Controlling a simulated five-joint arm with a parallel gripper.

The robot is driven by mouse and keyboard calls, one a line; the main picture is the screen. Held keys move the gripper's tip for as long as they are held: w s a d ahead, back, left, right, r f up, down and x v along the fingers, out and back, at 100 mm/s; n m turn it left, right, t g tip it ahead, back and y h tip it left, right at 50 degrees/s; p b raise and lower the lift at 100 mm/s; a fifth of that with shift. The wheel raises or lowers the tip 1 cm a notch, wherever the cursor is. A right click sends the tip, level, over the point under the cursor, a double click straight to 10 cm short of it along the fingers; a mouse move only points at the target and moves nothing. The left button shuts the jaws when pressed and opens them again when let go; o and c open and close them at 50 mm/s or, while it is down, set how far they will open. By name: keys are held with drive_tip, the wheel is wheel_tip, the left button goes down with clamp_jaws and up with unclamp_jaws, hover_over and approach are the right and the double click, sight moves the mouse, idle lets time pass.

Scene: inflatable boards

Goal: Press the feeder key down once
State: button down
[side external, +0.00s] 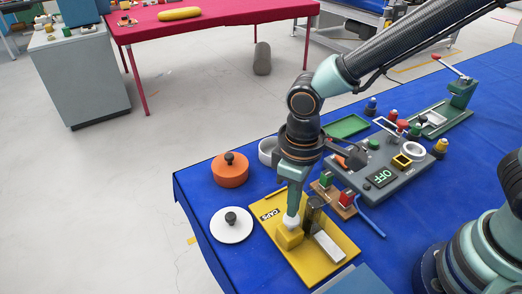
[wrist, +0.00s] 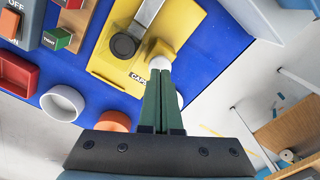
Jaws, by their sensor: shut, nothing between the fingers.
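The yellow feeder board (side external: 330,244) lies on the blue table and bears a label reading CAPS. On it stand a dark cylinder (side external: 314,209), a silver channel (side external: 328,246) and a yellow block (side external: 289,238) with a white rounded top (side external: 291,221), which looks like the feeder key. My gripper (side external: 293,212) points down, shut and empty, with its tips at the white top. In the wrist view the green fingers of my gripper (wrist: 162,75) are together and end at the white top (wrist: 160,62). I cannot tell whether they touch it or whether it is pressed down.
An orange lidded pot (side external: 230,175) and a white lid with a dark knob (side external: 232,225) lie left of the board. Red and green switch blocks (side external: 335,190) stand close on its right. A grey panel reading OFF (side external: 390,177) is farther right.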

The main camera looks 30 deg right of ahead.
drive_tip(key=shift+f, duration=2)
idle(0.8)
drive_tip(key=shift+r, duration=4.55)
drive_tip(key=d+r+m+t, duration=0.2)
drive_tip(key=d+r+m, duration=0.1)
drive_tip(key=d, duration=0.7)
drive_tip(key=w+d+r+m+t, duration=0.1)
drive_tip(key=d+r+m+t, duration=0.2)
drive_tip(key=d+r, duration=0.3)
drive_tip(key=d, duration=0.4)
drive_tip(key=shift+d+r+t, duration=0.2)
drive_tip(key=shift+d+t, duration=0.1)
drive_tip(key=shift+d, duration=0.1)
